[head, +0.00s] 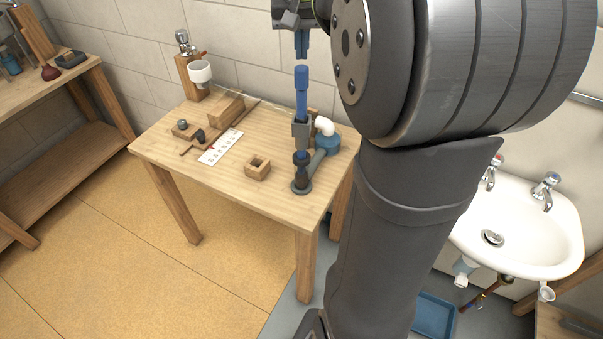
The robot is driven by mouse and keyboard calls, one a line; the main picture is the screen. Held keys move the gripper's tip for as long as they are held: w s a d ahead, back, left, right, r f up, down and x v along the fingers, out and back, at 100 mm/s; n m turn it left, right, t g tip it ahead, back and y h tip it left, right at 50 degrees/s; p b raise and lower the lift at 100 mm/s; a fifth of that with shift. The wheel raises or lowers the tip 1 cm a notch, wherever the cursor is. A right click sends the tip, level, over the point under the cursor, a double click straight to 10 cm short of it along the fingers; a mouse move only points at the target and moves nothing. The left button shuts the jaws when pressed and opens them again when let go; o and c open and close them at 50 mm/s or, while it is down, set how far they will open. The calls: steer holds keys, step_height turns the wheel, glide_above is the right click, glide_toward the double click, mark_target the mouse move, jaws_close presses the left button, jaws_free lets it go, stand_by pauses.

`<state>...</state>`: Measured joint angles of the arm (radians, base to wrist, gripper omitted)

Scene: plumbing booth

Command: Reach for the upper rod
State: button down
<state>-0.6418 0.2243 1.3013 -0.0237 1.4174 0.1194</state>
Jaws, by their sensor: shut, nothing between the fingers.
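The upper rod (301,92) is blue and stands upright, its lower end in a grey block (301,130) on a dark stand. The stand's round foot (301,187) rests on the right part of the wooden table. My gripper (302,56) points down directly above the rod in the picture. Its blue fingers are together and hold nothing. A small gap shows between the fingertips and the rod's top, so they look apart; the exact height is hard to tell.
A white elbow pipe (324,126) and a blue round part (327,143) sit close beside the stand. A hollow wooden block (257,167), a white labelled strip (220,146) and a wooden post with a white cup (200,74) are on the table (200,180). A sink (530,235) is at right.

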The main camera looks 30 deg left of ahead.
mark_target(301, 67)
steer(key=shift+f, duration=0.1)
stand_by(0.6)
steer(key=shift+f, duration=2.4)
steer(key=shift+r, duration=3.1)
steer(key=shift+f, duration=2.65)
steer(key=shift+f, duration=0.1)
